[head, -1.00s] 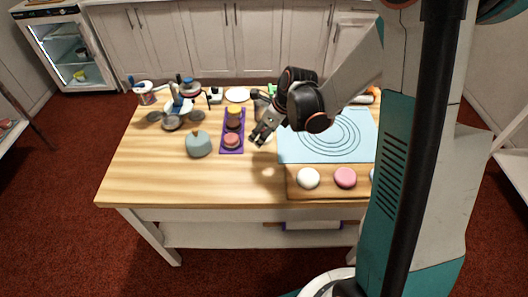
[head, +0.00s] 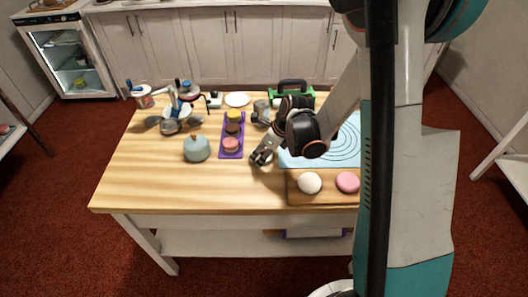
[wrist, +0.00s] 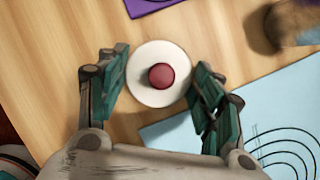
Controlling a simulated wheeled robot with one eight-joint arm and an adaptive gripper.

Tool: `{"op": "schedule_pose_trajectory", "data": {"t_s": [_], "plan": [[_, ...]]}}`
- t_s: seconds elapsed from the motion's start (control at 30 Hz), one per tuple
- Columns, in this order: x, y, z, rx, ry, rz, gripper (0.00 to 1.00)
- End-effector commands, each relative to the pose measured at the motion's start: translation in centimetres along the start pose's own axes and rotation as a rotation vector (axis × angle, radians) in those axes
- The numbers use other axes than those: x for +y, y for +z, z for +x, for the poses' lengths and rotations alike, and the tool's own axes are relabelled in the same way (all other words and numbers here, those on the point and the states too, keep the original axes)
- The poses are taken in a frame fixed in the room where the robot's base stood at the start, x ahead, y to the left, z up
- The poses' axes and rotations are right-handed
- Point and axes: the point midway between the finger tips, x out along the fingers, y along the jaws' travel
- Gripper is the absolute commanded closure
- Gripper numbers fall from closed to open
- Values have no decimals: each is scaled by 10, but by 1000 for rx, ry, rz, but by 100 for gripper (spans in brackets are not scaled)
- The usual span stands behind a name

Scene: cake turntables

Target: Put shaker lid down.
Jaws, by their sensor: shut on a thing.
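The shaker lid is a round white disc with a dark red knob (wrist: 143,91), seen from above in the wrist view. My gripper (wrist: 158,85) has one finger on each side of the lid and is shut on it. In the head view my gripper (head: 262,157) is low over the front middle of the wooden table, between the purple tray and the blue mat. The lid is mostly hidden by the fingers there. I cannot tell whether the lid touches the table. A grey cup (head: 262,107), perhaps the shaker, stands behind my gripper.
The purple tray (head: 222,151) with several round cakes is left of my gripper. The blue mat (head: 344,148) is to the right, with a wooden board (head: 328,197) holding round cakes in front. A blue-grey domed pot (head: 197,150) stands further left. The table's front left is clear.

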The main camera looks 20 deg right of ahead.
Motion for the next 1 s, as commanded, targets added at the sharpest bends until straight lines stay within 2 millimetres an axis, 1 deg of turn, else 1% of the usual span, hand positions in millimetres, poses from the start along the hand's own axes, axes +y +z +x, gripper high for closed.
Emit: {"op": "schedule_pose_trajectory", "data": {"t_s": [0.03,0.07,0.1,0.13,0.17,0.5,0.63,0.77,1.0], "plan": [[0,-1,3,0,0,0,52],[0,-1,3,0,0,0,37],[0,-1,2,0,0,0,28],[0,-1,2,0,0,0,21],[0,-1,2,0,0,0,19],[0,-1,1,0,0,0,19],[0,1,-4,0,0,0,19],[0,1,-26,0,0,1,19],[0,2,-77,0,0,1,19]]}}
